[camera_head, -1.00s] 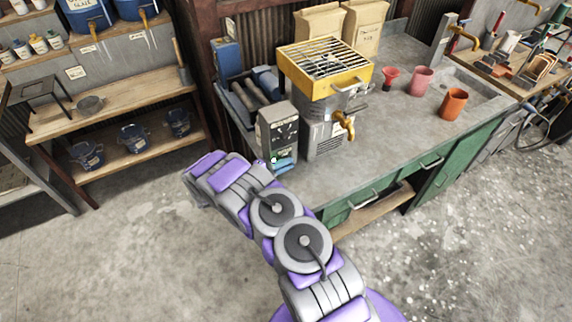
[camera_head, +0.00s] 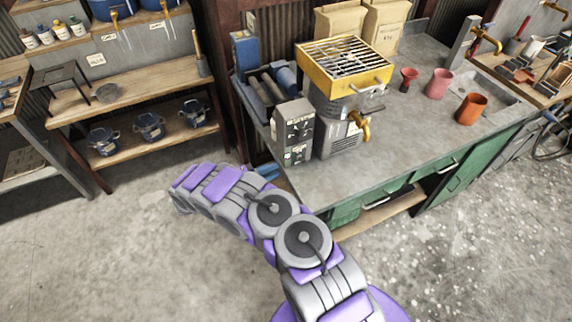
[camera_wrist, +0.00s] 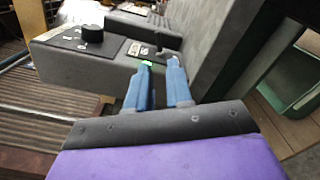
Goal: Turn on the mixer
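The mixer (camera_head: 343,125) stands on the workbench, a grey metal body with a yellow grated top and a brass tap. Its grey control box (camera_head: 293,135) with a dark panel faces me at the bench's left front corner. In the wrist view the control box (camera_wrist: 62,66) shows a black round knob (camera_wrist: 92,33) and a small lit green button (camera_wrist: 147,63). My gripper (camera_wrist: 160,84) has two blue fingers with a gap between them, empty. The fingertips point at the box near the green button; contact cannot be told. In the head view only blue finger parts show, below and left of the box.
The workbench (camera_head: 400,150) has green drawers and holds a red funnel (camera_head: 409,79), a pink cup (camera_head: 440,82) and an orange cup (camera_head: 471,108). A wooden shelf (camera_head: 130,100) with blue buckets stands left. The concrete floor in front is clear.

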